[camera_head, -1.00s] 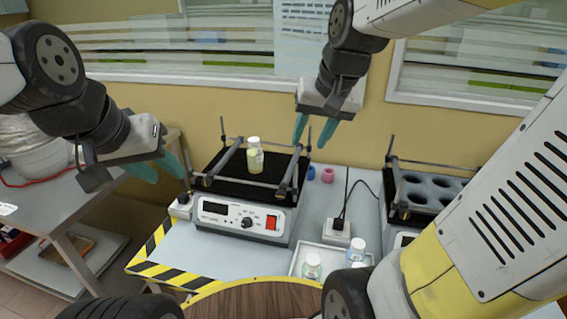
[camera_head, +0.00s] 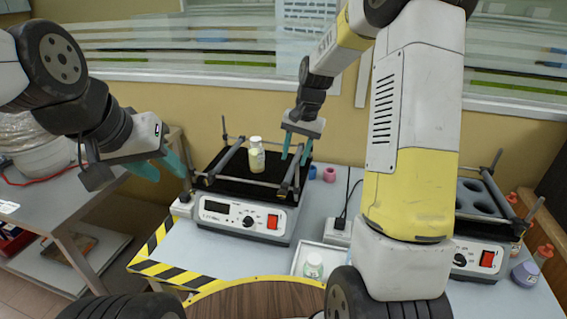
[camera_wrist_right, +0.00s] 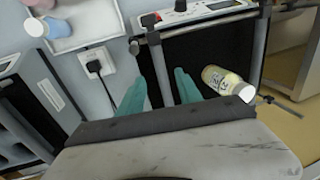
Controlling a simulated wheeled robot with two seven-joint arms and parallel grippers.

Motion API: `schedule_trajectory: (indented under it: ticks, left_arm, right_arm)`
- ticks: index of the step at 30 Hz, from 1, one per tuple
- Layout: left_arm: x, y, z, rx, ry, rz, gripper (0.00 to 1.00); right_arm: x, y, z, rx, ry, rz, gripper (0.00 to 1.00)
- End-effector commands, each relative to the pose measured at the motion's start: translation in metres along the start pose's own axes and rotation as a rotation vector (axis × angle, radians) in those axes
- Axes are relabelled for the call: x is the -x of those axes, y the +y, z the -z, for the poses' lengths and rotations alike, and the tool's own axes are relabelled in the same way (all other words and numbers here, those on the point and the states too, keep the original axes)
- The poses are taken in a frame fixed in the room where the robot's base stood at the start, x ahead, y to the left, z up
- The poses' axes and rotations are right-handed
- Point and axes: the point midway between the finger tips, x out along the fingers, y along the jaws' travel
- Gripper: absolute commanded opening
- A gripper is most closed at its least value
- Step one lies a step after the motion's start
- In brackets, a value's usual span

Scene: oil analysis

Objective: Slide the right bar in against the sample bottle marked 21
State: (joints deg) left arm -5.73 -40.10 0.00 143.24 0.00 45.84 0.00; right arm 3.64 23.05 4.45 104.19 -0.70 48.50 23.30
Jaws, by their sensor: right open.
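The sample bottle (camera_head: 256,158), with a white cap and pale yellow contents, stands upright on the black platform of the middle shaker (camera_head: 240,218). I cannot read its label. It also shows in the right wrist view (camera_wrist_right: 222,81). The right bar (camera_head: 284,186) runs along the platform's right side, apart from the bottle. My right gripper (camera_head: 295,158) is open over this bar; in the right wrist view the bar (camera_wrist_right: 157,68) runs between its fingers, and I cannot tell whether they touch it. My left gripper (camera_head: 168,172) is open and empty, left of the shaker.
The left bar (camera_head: 228,157) lies along the platform's other side. A second shaker (camera_head: 482,258) stands at the right, partly behind my right arm.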

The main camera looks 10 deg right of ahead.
Motion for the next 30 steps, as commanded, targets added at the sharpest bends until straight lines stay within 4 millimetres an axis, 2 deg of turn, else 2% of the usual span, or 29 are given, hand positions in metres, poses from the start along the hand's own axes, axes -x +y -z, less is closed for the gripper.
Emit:
schedule_trajectory:
  ticks: [6, 12, 23, 30]
  left_arm:
    - [0.000, 0.000, 0.000, 0.000, 0.000, 0.000, 0.36]
    - [0.000, 0.000, 0.000, 0.000, 0.000, 0.000, 0.36]
    - [0.000, 0.000, 0.000, 0.000, 0.000, 0.000, 0.36]
    - [0.000, 0.000, 0.000, 0.000, 0.000, 0.000, 0.36]
  right_arm:
    - [-0.037, 0.000, -0.002, 0.001, -0.004, -0.002, 0.41]
    - [-0.061, 0.000, -0.001, 0.002, -0.002, -0.001, 0.41]
    - [-0.067, 0.000, -0.001, 0.002, 0.001, 0.000, 0.41]
    - [-0.067, 0.000, -0.001, 0.002, 0.000, 0.000, 0.00]
